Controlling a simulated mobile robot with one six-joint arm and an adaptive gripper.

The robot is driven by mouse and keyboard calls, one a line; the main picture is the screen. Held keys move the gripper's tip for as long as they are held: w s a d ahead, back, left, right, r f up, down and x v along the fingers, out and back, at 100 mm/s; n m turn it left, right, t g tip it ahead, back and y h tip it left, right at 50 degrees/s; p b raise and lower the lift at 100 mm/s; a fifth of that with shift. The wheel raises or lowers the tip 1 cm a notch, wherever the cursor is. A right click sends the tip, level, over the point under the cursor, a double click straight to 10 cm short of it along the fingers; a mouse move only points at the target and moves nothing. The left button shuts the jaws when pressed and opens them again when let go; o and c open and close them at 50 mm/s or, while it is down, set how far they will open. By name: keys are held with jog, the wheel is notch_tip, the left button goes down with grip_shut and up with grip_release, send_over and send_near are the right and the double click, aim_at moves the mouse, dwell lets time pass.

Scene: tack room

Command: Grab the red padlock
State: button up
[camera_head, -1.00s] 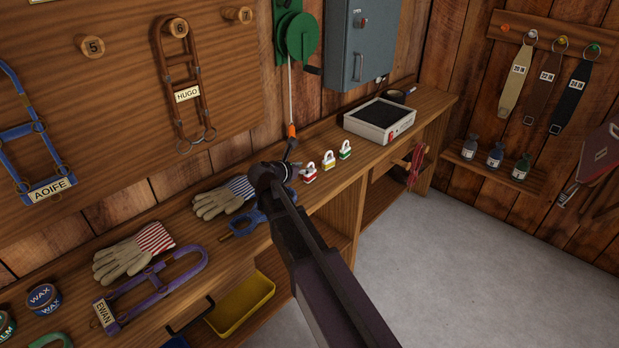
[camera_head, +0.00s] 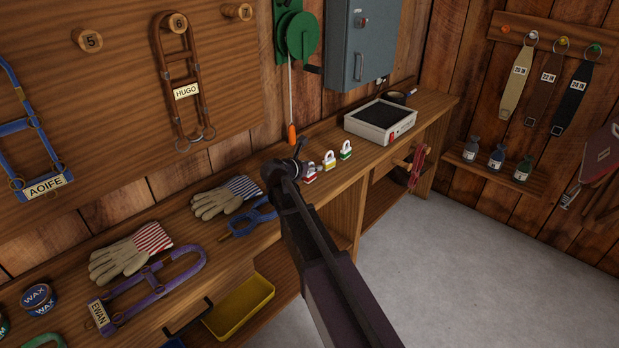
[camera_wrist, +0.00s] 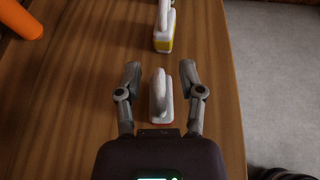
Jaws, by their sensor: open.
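The red padlock (camera_head: 310,175) stands on the wooden bench, partly hidden by my arm in the head view. It is nearest to my arm in a row with a yellow padlock (camera_head: 328,161) and a green padlock (camera_head: 346,150). In the wrist view the red padlock (camera_wrist: 160,103) looks mostly whitish, with a little red low at its edge. My gripper (camera_head: 300,154) is open. In the wrist view its fingers (camera_wrist: 161,76) are on either side of the red padlock, with a gap on both sides. The yellow padlock (camera_wrist: 164,32) stands just beyond the fingertips.
An orange cord handle (camera_head: 292,134) hangs by the wall behind my gripper; it shows at the wrist view's top left (camera_wrist: 22,18). A grey box with a dark top (camera_head: 381,121) stands farther right.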

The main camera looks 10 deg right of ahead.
dwell(0.4)
grip_shut()
jog(key=shift+r, duration=0.2)
notch_tip(320, 180, up, 3)
jog(key=p, duration=0.3)
jog(key=s+a+r+p, duration=0.1)
jog(key=s+a, duration=0.2)
jog(key=s, duration=0.4)
jog(key=s+a+p, duration=0.1)
jog(key=s+a, duration=0.1)
jog(key=s, duration=0.6)
jog(key=shift+a+r, duration=0.35)
jog(key=shift+a, duration=0.05)
